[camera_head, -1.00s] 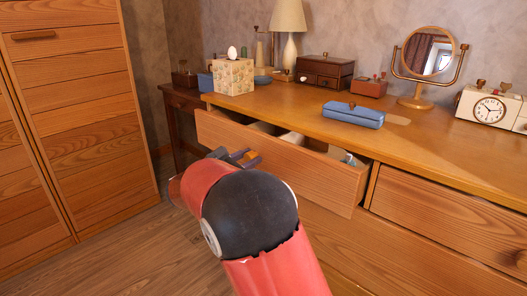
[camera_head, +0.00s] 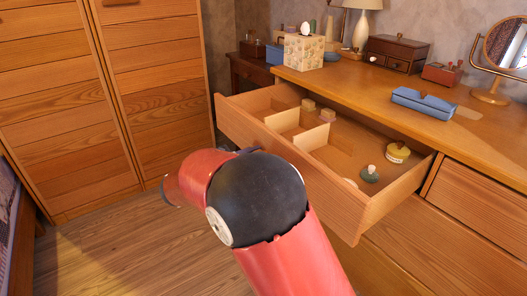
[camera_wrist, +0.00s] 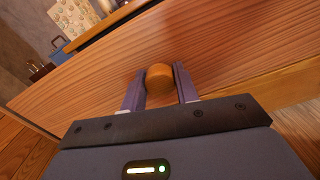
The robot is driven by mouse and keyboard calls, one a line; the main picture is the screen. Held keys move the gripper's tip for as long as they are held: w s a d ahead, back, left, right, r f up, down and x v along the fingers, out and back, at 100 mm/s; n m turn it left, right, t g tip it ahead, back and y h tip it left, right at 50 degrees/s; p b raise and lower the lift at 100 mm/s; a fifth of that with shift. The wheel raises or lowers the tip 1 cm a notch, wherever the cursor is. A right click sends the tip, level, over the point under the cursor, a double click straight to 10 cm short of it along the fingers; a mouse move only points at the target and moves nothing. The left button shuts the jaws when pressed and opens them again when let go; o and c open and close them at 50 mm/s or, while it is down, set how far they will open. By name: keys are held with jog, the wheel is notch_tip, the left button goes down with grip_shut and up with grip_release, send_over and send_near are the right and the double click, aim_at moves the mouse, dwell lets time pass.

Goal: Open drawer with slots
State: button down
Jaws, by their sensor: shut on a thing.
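The drawer with slots (camera_head: 350,195) is pulled well out of the dresser. In the wrist view, my gripper (camera_wrist: 160,82) is shut on the round wooden knob (camera_wrist: 159,77) of the drawer front (camera_wrist: 215,45), one finger on each side. In the head view my arm hides the knob and most of my gripper.
The dresser top (camera_head: 350,85) holds a tissue box (camera_head: 304,52), a blue case (camera_head: 422,103), a small wooden chest (camera_head: 397,53) and a round mirror (camera_head: 507,45). A tall wooden wardrobe (camera_head: 150,80) stands at the left. The floor (camera_head: 120,235) between is clear.

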jog(key=shift+s+a, duration=0.1)
jog(key=shift+a, duration=0.05)
jog(key=c, duration=1.1)
grip_release()
jog(key=shift+o, duration=0.2)
jog(key=v, duration=0.7)
jog(key=shift+s+a, duration=0.25)
jog(key=shift+a, duration=0.05)
